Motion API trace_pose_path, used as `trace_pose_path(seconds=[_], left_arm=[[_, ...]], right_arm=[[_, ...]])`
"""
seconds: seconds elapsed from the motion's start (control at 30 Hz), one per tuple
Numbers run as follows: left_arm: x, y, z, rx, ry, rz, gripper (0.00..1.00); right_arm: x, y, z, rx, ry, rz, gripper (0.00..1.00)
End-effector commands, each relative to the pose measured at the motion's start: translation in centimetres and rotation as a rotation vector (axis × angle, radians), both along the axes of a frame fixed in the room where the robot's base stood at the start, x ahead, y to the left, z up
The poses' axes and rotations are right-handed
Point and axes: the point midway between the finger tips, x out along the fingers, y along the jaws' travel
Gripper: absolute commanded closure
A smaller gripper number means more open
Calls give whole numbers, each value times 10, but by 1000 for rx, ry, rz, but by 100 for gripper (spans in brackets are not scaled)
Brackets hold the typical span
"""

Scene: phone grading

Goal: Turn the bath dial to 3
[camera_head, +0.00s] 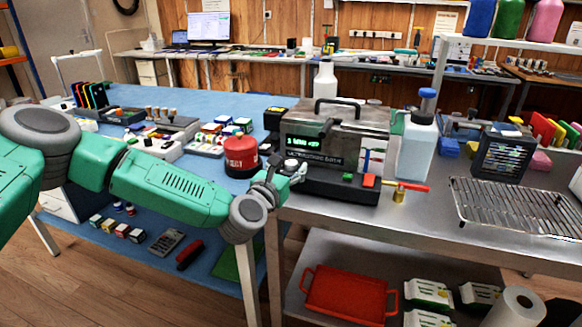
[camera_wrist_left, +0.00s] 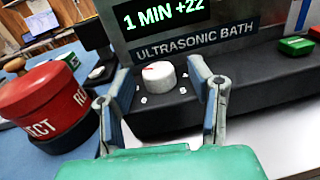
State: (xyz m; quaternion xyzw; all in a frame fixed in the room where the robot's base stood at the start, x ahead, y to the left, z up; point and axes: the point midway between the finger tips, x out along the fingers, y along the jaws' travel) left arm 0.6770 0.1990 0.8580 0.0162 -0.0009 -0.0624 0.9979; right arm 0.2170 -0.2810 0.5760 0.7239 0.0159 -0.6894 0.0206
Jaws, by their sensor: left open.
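The ultrasonic bath (camera_head: 335,140) is a grey metal box with a lid handle on the steel table. Its display reads "1 MIN" and "+22" in the left wrist view. The bath dial (camera_wrist_left: 159,76) is a white knob with a red mark, on the dark front ledge below the display. Small white marks surround it; their numbers are too small to read. My left gripper (camera_wrist_left: 160,112) is open, with its fingers to either side of the dial and apparently short of it. In the head view my left gripper (camera_head: 287,176) partly hides the dial. My right gripper is out of view.
A red reject container (camera_head: 241,157) stands close to the left of my left gripper. A green button (camera_head: 348,177), a red button (camera_head: 369,181) and a red-handled valve (camera_head: 405,187) lie to the right. A white jug (camera_head: 416,145) and a wire rack (camera_head: 515,208) stand farther right.

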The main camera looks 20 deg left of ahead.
Motion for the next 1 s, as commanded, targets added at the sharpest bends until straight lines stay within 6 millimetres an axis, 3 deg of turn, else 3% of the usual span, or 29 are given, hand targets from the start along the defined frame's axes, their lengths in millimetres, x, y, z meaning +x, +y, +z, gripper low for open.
trace_pose_path(seconds=[0.13,0.43,0.57,0.83,1.0], left_arm=[[10,0,0,-1,0,0,52],[12,0,0,-2,0,0,52],[11,0,0,-1,0,1,98],[12,1,0,-1,-1,-4,100],[12,2,-2,-1,-1,-43,100]], right_arm=[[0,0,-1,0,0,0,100],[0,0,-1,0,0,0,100],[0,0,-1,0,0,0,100],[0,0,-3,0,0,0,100],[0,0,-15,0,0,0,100]])
